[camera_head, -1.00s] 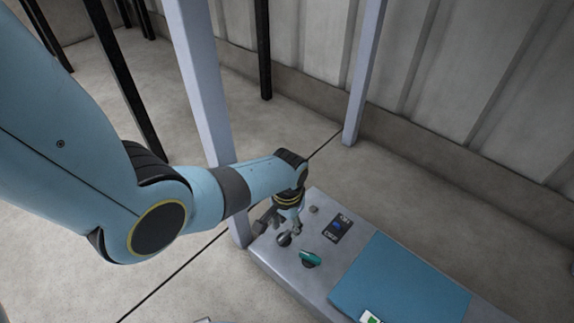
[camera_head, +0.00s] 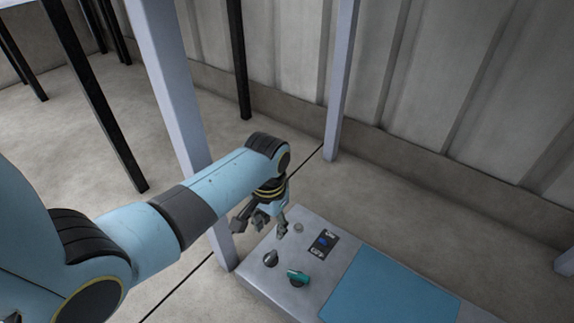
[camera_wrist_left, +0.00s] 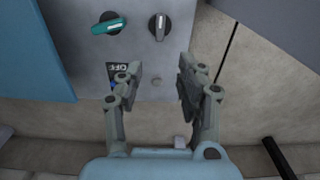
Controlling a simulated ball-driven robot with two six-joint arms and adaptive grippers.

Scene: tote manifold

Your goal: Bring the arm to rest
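My left gripper (camera_head: 260,226) is at the left end of a grey panel, a little above it. In the left wrist view its two fingers (camera_wrist_left: 158,82) are apart with nothing between them. The panel (camera_head: 262,287) carries a teal knob (camera_head: 298,277), a black knob (camera_head: 270,258) and a dark ON/OFF label with a blue part (camera_head: 323,243). In the wrist view the teal knob (camera_wrist_left: 110,24) and black knob (camera_wrist_left: 158,26) lie beyond the fingertips, apart from them. The label is partly hidden by a finger there. My right gripper is not in view.
A blue flat area (camera_head: 390,290) covers the panel's right part. Pale upright posts (camera_head: 172,90) (camera_head: 341,85) stand close to the panel and behind it. Thin black legs (camera_head: 95,95) stand at the left. A ribbed wall (camera_head: 440,90) closes off the back. Bare floor lies between.

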